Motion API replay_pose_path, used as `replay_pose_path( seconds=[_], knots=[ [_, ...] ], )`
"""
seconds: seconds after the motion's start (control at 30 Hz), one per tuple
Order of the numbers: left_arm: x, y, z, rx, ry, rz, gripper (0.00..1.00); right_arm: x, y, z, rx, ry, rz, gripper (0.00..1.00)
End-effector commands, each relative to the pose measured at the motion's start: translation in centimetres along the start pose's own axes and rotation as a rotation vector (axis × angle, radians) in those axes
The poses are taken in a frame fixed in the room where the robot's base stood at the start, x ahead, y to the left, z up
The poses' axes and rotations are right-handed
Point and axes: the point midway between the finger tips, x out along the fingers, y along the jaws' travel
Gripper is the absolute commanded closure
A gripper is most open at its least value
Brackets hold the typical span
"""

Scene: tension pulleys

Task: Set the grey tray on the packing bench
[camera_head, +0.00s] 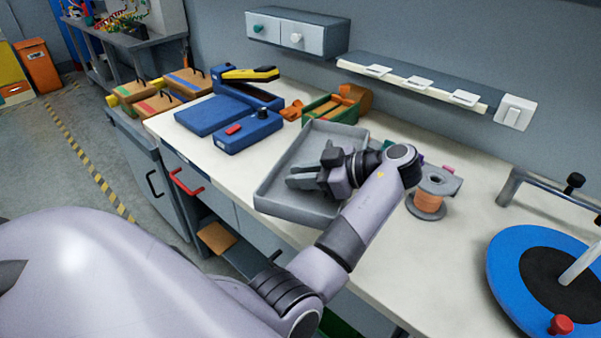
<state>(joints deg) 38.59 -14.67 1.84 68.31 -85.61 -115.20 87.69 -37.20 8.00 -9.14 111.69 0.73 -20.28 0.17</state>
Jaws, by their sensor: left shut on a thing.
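The grey tray (272,193) is a shallow rectangular tray at the middle of the head view. It is over the white top of the packing bench (462,230), close to the front edge. It looks roughly level; I cannot tell whether its underside touches the bench. My left gripper (297,177) is at the tray, its fingers pointing left across the tray's inside. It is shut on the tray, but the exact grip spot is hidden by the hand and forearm. My right gripper is not in view.
Blue boxes (248,131) and a green crate (337,108) stand behind and left of the tray. A spool with orange winding (428,203) is close to its right. A blue disc (535,270) is far right. Bare bench top lies between spool and disc.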

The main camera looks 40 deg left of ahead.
Motion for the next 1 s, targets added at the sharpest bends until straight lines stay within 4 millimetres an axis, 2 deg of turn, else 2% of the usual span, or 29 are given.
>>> replay_pose_path(
  seconds=[0.27, 0.3, 0.37, 0.4, 1.0],
  knots=[
    [0.18, 0.00, 0.40, -0.004, 0.001, 0.002, 1.00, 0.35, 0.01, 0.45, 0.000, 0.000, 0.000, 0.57],
    [0.22, -0.04, 0.49, 0.000, 0.000, 0.000, 0.76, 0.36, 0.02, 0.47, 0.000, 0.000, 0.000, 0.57],
    [0.17, -0.02, 0.37, 0.000, 0.000, 0.000, 0.56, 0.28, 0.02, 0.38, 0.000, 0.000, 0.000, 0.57],
    [0.17, -0.02, 0.37, 0.000, 0.000, 0.000, 0.52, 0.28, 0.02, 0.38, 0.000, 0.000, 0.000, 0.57],
    [0.37, 0.35, -0.37, -0.001, 0.000, 0.001, 0.52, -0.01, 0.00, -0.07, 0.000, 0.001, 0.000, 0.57]
  ],
)
